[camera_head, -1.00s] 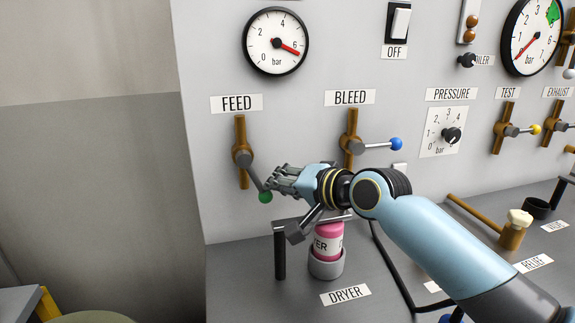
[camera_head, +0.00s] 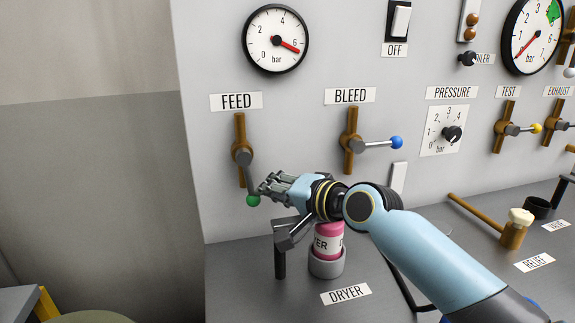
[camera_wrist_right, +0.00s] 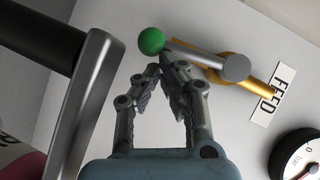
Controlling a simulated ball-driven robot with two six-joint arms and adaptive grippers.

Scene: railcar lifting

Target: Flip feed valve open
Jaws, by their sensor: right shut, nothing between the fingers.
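The feed valve (camera_head: 241,152) is a brass pipe on the panel under the FEED label (camera_head: 236,101). Its grey lever (camera_head: 250,180) with a green ball (camera_head: 253,200) hangs almost straight down, tilted slightly right. My right gripper (camera_head: 262,188) is shut and empty, its fingertips just right of the lever's lower end, beside the ball. In the right wrist view the fingertips (camera_wrist_right: 166,66) meet close to the lever (camera_wrist_right: 200,58) just by the green ball (camera_wrist_right: 151,41); they look to be touching or nearly so. My left gripper is not in view.
The bleed valve (camera_head: 352,142) with a blue-ball lever stands to the right. Below my right gripper are a pink dryer canister (camera_head: 328,240) in a grey cup and a metal bracket (camera_head: 281,250) on the console. The panel's left edge is near the feed valve.

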